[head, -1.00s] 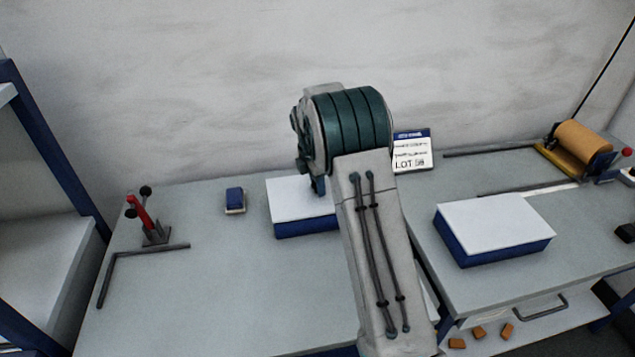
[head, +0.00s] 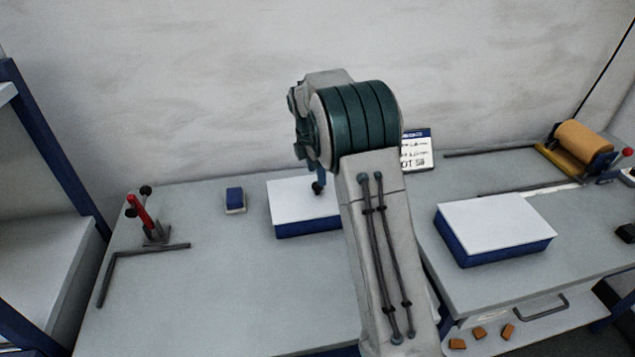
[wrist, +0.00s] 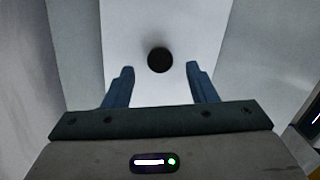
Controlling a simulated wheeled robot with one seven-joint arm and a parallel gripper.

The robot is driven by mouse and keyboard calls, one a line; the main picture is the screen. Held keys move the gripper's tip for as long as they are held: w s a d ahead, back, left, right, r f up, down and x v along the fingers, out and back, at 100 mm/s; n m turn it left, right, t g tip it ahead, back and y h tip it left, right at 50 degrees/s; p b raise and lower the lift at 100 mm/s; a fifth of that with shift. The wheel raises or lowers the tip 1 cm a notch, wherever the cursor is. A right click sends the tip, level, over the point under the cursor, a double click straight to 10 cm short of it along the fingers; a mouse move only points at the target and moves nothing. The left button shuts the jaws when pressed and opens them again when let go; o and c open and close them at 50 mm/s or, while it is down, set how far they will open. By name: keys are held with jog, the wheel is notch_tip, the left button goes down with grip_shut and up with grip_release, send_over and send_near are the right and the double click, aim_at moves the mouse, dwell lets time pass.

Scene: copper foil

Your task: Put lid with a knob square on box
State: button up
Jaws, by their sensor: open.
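A white-topped piece with blue sides (head: 290,203) lies on the bench left of my arm, partly hidden by it. In the wrist view its white top (wrist: 125,25) carries a round dark knob (wrist: 160,60). My gripper (wrist: 160,68) is open over this top, with one blue fingertip on each side of the knob and a gap to both. Whether the fingers are level with the knob or above it I cannot tell. In the head view my arm hides most of the gripper. A second white-topped blue block (head: 495,226), with no knob visible, lies on the right.
A red-handled clamp (head: 150,222) and a dark angled bar (head: 112,270) are at left. A small blue block (head: 235,200) sits behind. A lot card (head: 417,152) stands at the back. A copper-coloured roll (head: 583,144) is at far right. The left bench front is clear.

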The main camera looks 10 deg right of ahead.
aim_at(313, 185)
jog(key=s+r+m+t, duration=0.1)
jog(key=s+r+m, duration=0.4)
jog(key=s+r, duration=0.6)
jog(key=s+f+m+t+y, duration=0.1)
jog(key=s+f+m+t, duration=0.1)
jog(key=s+m, duration=1.3)
jog(key=s, duration=1)
jog(key=shift+d+f, duration=0.25)
jog(key=shift+f, duration=0.1)
